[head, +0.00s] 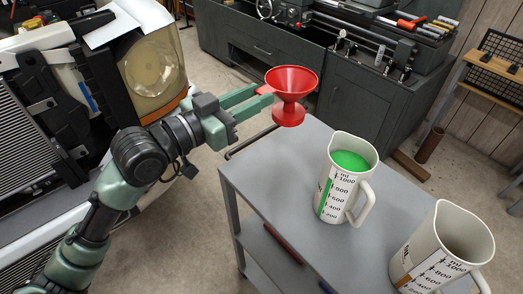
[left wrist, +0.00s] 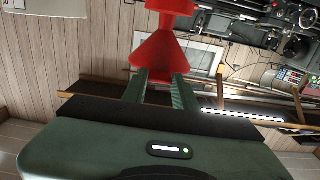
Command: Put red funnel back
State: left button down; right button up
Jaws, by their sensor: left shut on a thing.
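The red funnel (head: 292,84) is held upright, wide mouth up, in the air near the far left corner of the grey cart. My left gripper (head: 264,93) is shut on the funnel's side. In the left wrist view the red funnel (left wrist: 162,48) sits at the ends of the two green fingers (left wrist: 160,78). A jug with green liquid (head: 348,162) stands on the cart top, below and to the right of the funnel. My right gripper is not in view.
The grey cart (head: 290,180) also carries a second jug (head: 442,245) at the front right. A dark workbench with a lathe (head: 340,40) stands behind. A vehicle's front with a headlight (head: 155,68) is at the left. The cart's left part is clear.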

pick_arm(q)
notch_tip(320, 180, down, 14)
jog(key=b, duration=0.1)
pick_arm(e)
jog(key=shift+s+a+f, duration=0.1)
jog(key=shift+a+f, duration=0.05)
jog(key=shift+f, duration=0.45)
pick_arm(q)
jog(key=shift+f, duration=0.15)
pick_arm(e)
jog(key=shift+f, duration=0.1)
pick_arm(q)
jog(key=c, duration=1.1)
grip_release()
jog(key=shift+a, duration=0.1)
jog(key=b+v, duration=0.3)
jog(key=v, duration=0.9)
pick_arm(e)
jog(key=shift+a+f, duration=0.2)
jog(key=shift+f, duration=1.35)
